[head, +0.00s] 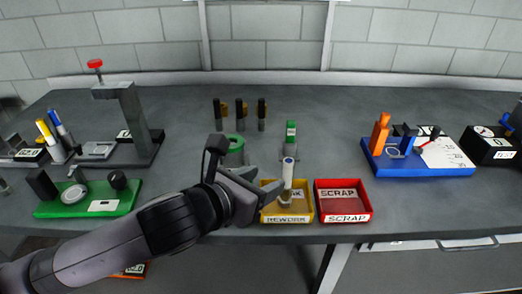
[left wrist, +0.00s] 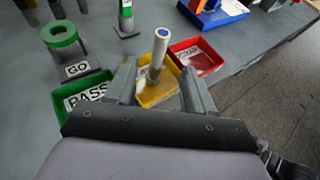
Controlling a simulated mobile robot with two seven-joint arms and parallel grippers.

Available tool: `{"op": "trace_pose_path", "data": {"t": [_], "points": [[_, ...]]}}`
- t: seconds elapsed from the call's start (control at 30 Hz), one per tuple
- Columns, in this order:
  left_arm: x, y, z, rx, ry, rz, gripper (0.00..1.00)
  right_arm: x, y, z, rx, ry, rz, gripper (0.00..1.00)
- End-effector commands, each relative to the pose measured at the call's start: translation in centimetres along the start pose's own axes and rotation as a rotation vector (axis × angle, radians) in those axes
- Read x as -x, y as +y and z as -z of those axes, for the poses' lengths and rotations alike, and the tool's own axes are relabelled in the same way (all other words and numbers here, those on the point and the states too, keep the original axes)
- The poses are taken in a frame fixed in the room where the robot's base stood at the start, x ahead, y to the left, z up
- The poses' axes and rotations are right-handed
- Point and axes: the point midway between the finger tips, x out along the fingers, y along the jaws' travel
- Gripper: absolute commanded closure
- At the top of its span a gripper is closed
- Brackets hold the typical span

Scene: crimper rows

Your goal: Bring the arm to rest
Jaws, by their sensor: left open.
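My left gripper (head: 268,184) reaches in from the left over the front of the bench. It is open. In the left wrist view its two fingers (left wrist: 160,88) stand apart on either side of a pale cylinder with a blue-ringed top (left wrist: 158,58). The cylinder also shows in the head view (head: 288,172). It stands, slightly tilted in the wrist view, in the yellow REWORK tray (head: 288,219). I cannot tell whether a finger touches it. My right gripper is in neither view.
A red SCRAP tray (head: 343,217) is right of the yellow one. A green PASS tray (left wrist: 60,120) and green ring gauge (left wrist: 62,36) are left. A press (head: 133,120) stands at left; a blue fixture (head: 415,170) is at right. Bench beyond SCRAP is clear.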

Motion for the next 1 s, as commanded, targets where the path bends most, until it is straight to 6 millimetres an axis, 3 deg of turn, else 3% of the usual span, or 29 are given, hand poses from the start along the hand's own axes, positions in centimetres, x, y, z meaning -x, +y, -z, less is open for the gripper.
{"op": "trace_pose_path", "data": {"t": [0.17,0.27,0.47,0.67,1.0], "points": [[0.1,-0.1,0.3,0.046,0.005,-0.001,0.47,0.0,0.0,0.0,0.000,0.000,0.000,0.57],[0.5,-0.3,1.1,0.197,0.019,-0.006,0.47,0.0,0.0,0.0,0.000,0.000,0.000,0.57],[2.0,-0.1,4.2,0.771,0.069,-0.072,0.47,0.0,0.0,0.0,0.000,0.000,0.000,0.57],[4.3,1.2,8.6,1.398,0.101,-0.219,0.47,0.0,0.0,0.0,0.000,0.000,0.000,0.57],[10.8,3.8,18.9,2.398,-0.003,-0.690,0.47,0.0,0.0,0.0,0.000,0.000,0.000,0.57]]}}
